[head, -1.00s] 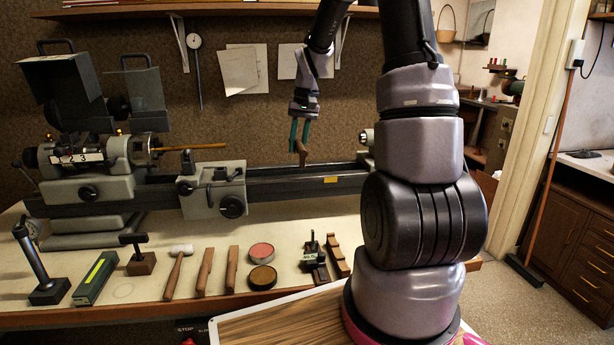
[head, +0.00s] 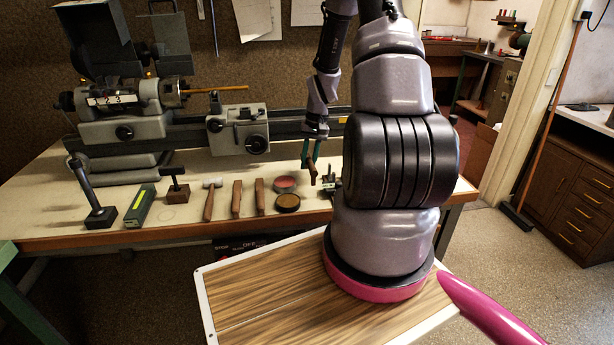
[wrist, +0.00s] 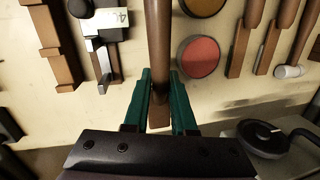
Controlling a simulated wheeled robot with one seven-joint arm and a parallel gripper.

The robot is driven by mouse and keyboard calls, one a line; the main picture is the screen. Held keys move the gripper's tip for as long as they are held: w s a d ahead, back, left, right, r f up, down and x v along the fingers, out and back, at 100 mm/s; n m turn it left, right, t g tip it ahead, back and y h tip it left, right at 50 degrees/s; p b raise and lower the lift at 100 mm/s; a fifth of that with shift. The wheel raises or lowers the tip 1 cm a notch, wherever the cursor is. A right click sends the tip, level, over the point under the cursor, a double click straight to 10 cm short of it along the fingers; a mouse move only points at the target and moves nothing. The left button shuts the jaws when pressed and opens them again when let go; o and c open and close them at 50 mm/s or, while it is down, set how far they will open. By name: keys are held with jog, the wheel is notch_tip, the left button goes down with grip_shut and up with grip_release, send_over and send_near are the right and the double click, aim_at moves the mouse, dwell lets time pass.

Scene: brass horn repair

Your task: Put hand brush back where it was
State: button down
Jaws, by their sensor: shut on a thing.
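The hand brush (head: 312,173) shows as a brown wooden piece hanging down from my gripper (head: 308,158) over the workbench in the head view. In the wrist view, its long brown handle (wrist: 159,45) runs up between the green fingers of my gripper (wrist: 162,95), which are shut on it. The brush's far end is cut off at the top of the wrist view, and I see no bristles. The brush appears held above the bench (head: 120,238), near the tins and the black tool.
A pink tin (head: 285,182), a dark-lidded tin (head: 287,202), wooden tools (head: 237,198) and a white-headed mallet (head: 209,198) line the bench front. A black tool with a label (wrist: 98,45) and a stepped wooden block (wrist: 48,45) lie nearby. The lathe (head: 140,115) stands behind.

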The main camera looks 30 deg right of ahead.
jog(key=shift+f, duration=2.2)
jog(key=c, duration=0.7)
grip_release()
jog(key=shift+f, duration=0.1)
jog(key=shift+c, duration=0.2)
